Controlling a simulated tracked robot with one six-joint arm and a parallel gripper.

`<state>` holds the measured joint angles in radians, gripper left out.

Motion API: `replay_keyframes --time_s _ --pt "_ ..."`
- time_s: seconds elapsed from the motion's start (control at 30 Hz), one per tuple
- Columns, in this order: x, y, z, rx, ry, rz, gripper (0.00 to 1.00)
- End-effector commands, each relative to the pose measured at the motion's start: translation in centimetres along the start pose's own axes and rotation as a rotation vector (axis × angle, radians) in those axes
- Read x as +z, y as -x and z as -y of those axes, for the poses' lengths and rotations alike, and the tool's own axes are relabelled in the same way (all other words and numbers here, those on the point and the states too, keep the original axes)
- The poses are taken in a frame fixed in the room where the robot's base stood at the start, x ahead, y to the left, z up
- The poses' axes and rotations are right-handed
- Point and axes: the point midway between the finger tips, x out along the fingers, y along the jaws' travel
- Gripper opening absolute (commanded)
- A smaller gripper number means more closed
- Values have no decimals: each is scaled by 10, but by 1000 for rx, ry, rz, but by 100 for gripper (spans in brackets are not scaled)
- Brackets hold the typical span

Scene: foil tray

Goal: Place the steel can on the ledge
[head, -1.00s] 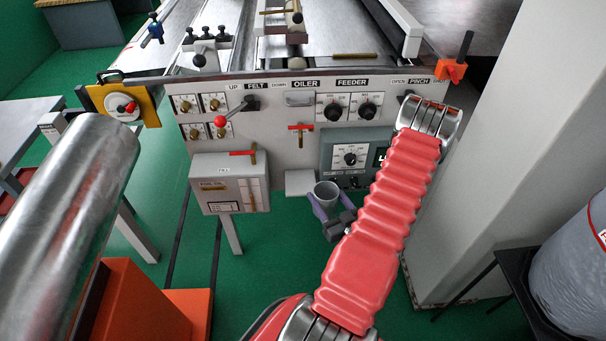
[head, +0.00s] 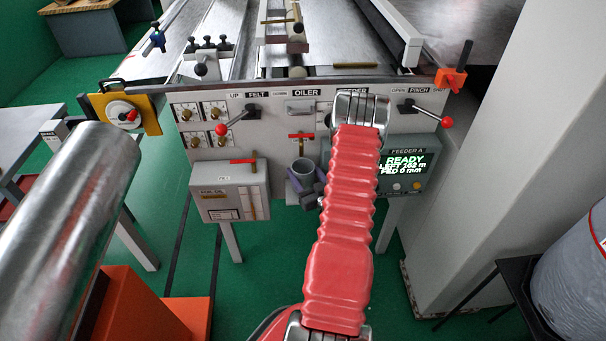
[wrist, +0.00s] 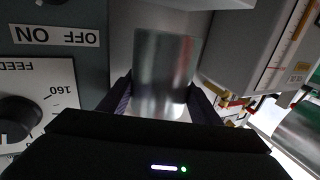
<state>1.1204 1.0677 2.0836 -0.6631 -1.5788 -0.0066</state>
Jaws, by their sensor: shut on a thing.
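The steel can (head: 303,167) is a small grey cylinder with its open top showing in the head view. It looks about upright. My gripper (head: 308,180) has purple fingers and is shut on the can. In the wrist view the shiny can (wrist: 165,70) stands between the two fingers. The ledge (head: 290,192) is a small light grey block on the machine front, right of the grey oil box. The can and gripper cover most of it in the head view. I cannot tell whether the can touches it.
The grey oil box (head: 230,190) with a red-handled valve is close left of the can. The feeder box (head: 406,166) with a lit display is to the right. A lever with a red knob (head: 221,130) sticks out above left. Green floor lies below.

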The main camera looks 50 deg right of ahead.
Motion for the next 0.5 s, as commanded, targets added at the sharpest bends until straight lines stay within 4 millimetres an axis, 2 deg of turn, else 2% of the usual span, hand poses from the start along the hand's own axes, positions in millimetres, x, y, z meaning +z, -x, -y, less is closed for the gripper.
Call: replay_keyframes --time_s 0.37,0.5 --pt "0 -4 0 0 0 0 28" --pt "0 -17 0 0 0 -1 28"
